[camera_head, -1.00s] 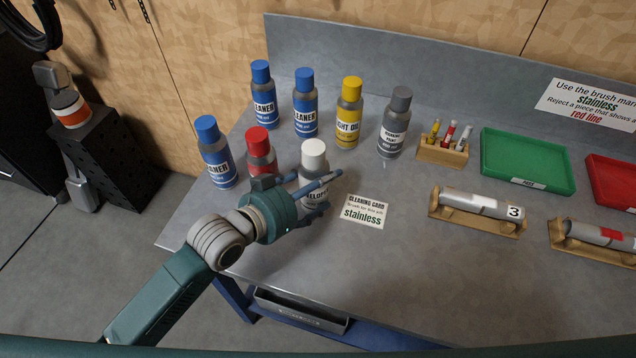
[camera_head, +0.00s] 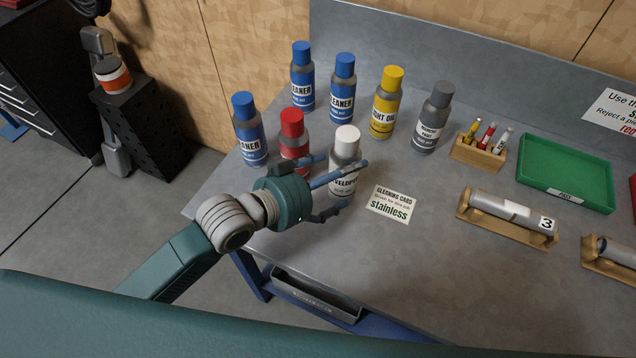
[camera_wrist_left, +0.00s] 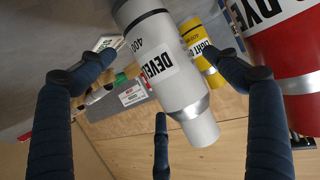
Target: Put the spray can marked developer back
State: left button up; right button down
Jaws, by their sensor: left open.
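The developer spray can (camera_head: 346,160), grey-white with a white cap and a label partly reading "DEVELOPER", stands upright on the bench at the front of the can group. My left gripper (camera_head: 348,190) is open, with its fingers around the can's sides; contact cannot be told. In the left wrist view, the can (camera_wrist_left: 165,70) appears upside down between the spread fingers (camera_wrist_left: 168,62). Part of its body is hidden by the fingers in the head view. My right gripper is not in view.
A red can (camera_head: 293,135) stands close behind-left of the developer. Blue cleaner cans (camera_head: 250,135), a yellow light oil can (camera_head: 386,105) and a grey can (camera_head: 433,120) stand around. A cleaning card (camera_head: 393,204) lies to the right. The bench front is clear.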

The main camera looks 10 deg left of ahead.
pick_arm(q)
jog(key=b+v, duration=0.1)
jog(key=v, duration=0.8)
